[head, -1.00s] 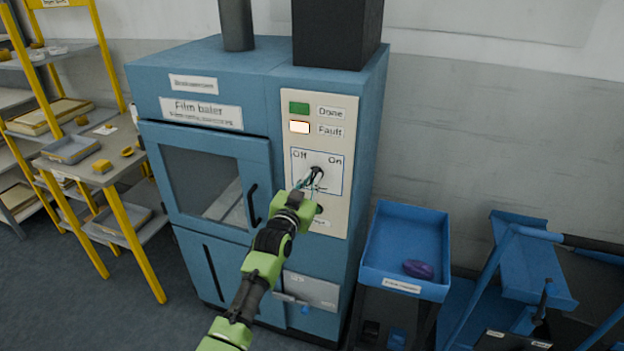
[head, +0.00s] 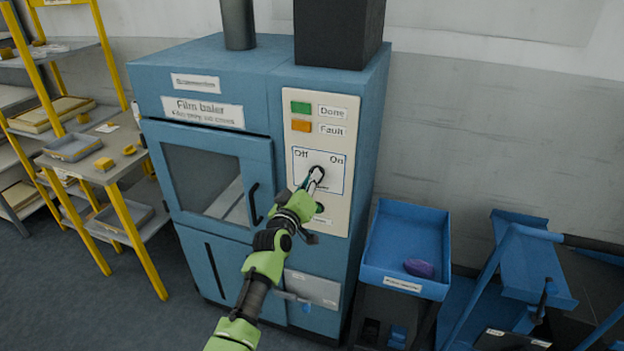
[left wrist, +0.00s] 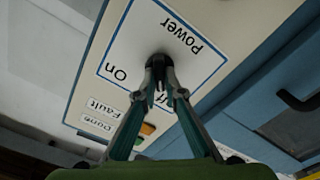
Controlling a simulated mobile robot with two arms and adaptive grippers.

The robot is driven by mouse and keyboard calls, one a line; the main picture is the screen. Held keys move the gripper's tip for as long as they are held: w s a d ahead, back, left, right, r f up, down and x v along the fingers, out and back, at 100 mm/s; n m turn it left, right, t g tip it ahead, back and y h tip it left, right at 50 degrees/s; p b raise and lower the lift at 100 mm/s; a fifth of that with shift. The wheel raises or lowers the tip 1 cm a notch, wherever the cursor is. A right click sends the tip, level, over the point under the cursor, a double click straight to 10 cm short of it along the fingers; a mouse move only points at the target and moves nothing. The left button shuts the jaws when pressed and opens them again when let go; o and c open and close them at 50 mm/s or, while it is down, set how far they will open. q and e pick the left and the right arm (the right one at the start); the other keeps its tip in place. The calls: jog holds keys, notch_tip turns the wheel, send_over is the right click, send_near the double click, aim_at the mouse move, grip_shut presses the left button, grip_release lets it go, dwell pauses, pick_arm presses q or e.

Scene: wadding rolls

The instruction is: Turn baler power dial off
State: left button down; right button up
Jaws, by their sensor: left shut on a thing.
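The blue film baler (head: 262,75) stands in the middle of the head view. Its cream control panel (head: 338,205) carries the power dial (head: 318,171), a black knob inside a blue-outlined square marked Off at left and On at right. My left gripper (head: 313,181) is at the dial, shut on it, and covers part of it. In the left wrist view the panel appears upside down, with the dial (left wrist: 159,62) between the fingertips of my left gripper (left wrist: 160,88). The gripper hides part of the Off label there. The dial's exact pointing direction is hard to tell. My right gripper is not in view.
Above the dial are a green Done light (head: 300,108) and an orange Fault light (head: 301,126). A blue tray (head: 378,262) with a purple item (head: 419,268) stands right of the baler. Yellow-framed shelves (head: 128,222) stand at left, a blue cart (head: 530,260) at right.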

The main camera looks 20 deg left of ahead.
pick_arm(q)
jog(key=shift+f+n, duration=0.1)
jog(key=shift+n, duration=0.5)
jog(key=c, duration=2.1)
grip_release()
jog(key=shift+c, duration=0.2)
jog(key=s, duration=1.2)
jog(key=shift+a, duration=0.2)
